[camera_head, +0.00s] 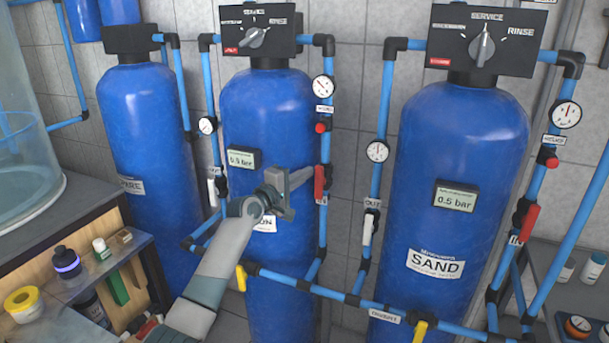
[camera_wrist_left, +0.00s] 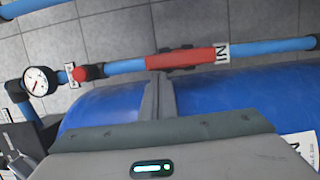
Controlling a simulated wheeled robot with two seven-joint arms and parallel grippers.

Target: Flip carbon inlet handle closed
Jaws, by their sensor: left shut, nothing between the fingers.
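The carbon inlet handle (camera_head: 320,184) is red and lies in line with the vertical blue pipe to the right of the middle tank (camera_head: 268,110), whose label is partly covered and shows "ON". In the left wrist view the red handle (camera_wrist_left: 187,58) runs along the pipe beside an "IN" tag (camera_wrist_left: 222,53). My left gripper (camera_head: 308,173) reaches across the front of this tank, its tips close to the handle. In the left wrist view the shut, empty fingers (camera_wrist_left: 157,80) end at the handle's left part; I cannot tell whether they touch it. My right gripper is not in view.
The sand tank (camera_head: 463,140) stands to the right with its own red handle (camera_head: 529,223). White outlet handles (camera_head: 367,229) and yellow handles (camera_head: 241,278) sit on nearby pipes. A pressure gauge (camera_head: 323,88) and red knob are above the carbon handle. A cluttered shelf (camera_head: 75,285) is at left.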

